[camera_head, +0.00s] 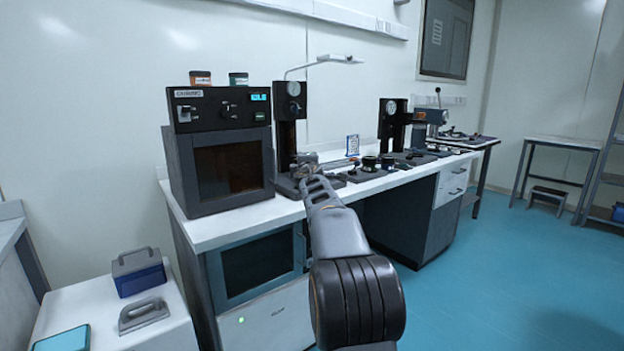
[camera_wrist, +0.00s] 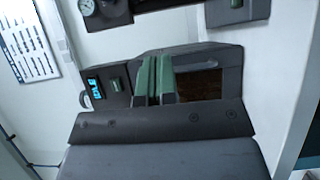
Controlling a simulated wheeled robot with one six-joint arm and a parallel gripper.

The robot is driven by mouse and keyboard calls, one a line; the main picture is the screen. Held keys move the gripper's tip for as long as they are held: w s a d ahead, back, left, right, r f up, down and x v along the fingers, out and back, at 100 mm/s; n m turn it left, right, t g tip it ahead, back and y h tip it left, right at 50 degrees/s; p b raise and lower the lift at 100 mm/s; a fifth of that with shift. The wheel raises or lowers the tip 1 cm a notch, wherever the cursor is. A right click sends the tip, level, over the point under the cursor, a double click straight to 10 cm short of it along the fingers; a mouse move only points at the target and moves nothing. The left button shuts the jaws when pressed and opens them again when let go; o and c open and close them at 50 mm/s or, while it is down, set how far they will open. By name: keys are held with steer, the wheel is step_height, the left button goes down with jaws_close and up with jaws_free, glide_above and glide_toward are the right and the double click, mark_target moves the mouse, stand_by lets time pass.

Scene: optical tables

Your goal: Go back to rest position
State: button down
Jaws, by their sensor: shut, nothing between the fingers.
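My arm reaches from the front of the head view toward the white workbench (camera_head: 225,232). My gripper (camera_head: 303,168) is at its far end, in front of the gauge press (camera_head: 290,105) and over the bench's left part. In the wrist view, the two green fingers of my gripper (camera_wrist: 156,76) stand side by side, closed together with nothing between them. Behind them is the dark oven (camera_wrist: 215,60), seen tilted, with its lit display and brown window. I cannot tell the exact gap between gripper and bench.
The oven (camera_head: 225,150) stands left of my gripper, with two small jars on top. A lamp (camera_head: 335,59) overhangs the bench. Small dark parts and a second gauge press (camera_head: 392,125) lie to the right. A white cabinet (camera_head: 165,325) is at lower left. Blue floor (camera_head: 500,270) is clear at right.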

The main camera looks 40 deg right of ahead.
steer(key=shift+s+d+b, duration=0.25)
steer(key=shift+s+b, duration=0.05)
steer(key=shift+s, duration=1)
steer(key=s+a+r+m+g+p, duration=0.4)
steer(key=s+a+r+m+p, duration=0.4)
steer(key=a+p, duration=0.55)
steer(key=s+a+f+m+g+y+p, duration=0.2)
steer(key=s+a+f+g+y+p, duration=0.1)
steer(key=s+a+p, duration=0.5)
steer(key=s+a+f+m+g+y+p, duration=0.2)
steer(key=s+a+f+g+y+p, duration=0.2)
steer(key=s+a+p, duration=0.4)
steer(key=s+a+g+y, duration=0.1)
steer(key=s+a, duration=0.1)
steer(key=s, duration=0.4)
steer(key=shift+s+f+y, duration=0.2)
steer(key=shift+f+y, duration=0.1)
steer(key=shift+y, duration=0.1)
